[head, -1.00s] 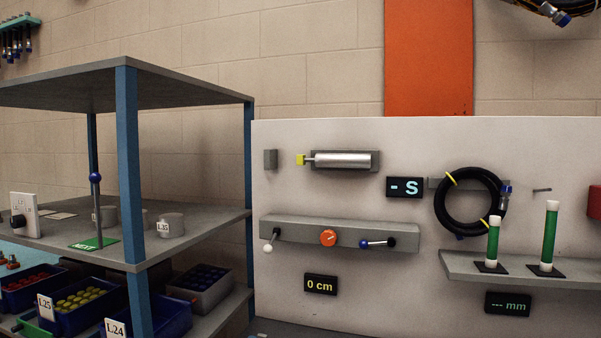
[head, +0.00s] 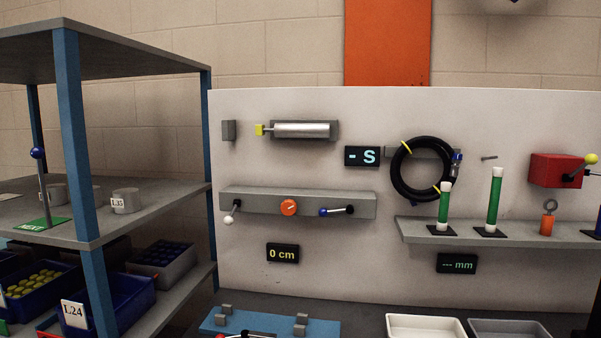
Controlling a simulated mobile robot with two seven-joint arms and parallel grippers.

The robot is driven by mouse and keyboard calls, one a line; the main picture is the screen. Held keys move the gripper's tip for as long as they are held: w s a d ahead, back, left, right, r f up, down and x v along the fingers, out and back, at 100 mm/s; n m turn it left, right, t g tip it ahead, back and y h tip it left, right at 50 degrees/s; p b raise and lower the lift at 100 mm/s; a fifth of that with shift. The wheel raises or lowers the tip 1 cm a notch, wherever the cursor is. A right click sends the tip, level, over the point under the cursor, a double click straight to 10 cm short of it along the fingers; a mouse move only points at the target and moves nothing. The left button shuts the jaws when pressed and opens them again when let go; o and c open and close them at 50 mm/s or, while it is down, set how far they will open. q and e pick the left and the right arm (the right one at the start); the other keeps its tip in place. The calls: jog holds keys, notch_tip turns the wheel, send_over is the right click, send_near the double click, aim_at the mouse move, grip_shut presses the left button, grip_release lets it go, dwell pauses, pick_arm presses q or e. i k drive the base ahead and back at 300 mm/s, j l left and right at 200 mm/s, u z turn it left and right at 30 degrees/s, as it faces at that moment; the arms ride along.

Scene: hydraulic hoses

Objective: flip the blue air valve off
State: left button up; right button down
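The blue air valve (head: 336,211) is a lever with a blue knob on the right part of a grey manifold bar, mounted on the white panel (head: 300,170). Its lever lies about level, with the blue knob to the left of its dark pivot. An orange round knob (head: 288,207) sits to its left on the same bar. A white-knobbed lever (head: 232,212) hangs down at the bar's left end. Neither of my grippers shows in the head view.
A shelf rack with blue posts (head: 73,140) stands at left, holding bins. A ledge (head: 530,233) with green cylinders juts from the panel at right. Below are a blue fixture (head: 250,324), a white tray (head: 426,318) and a grey tray (head: 509,322). The space before the valve looks clear.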

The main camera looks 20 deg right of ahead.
aim_at(323, 212)
jog(key=i+l+z, duration=0.25)
jog(key=l+z, duration=0.25)
jog(key=i+l+z, duration=0.3)
jog(key=z, duration=0.15)
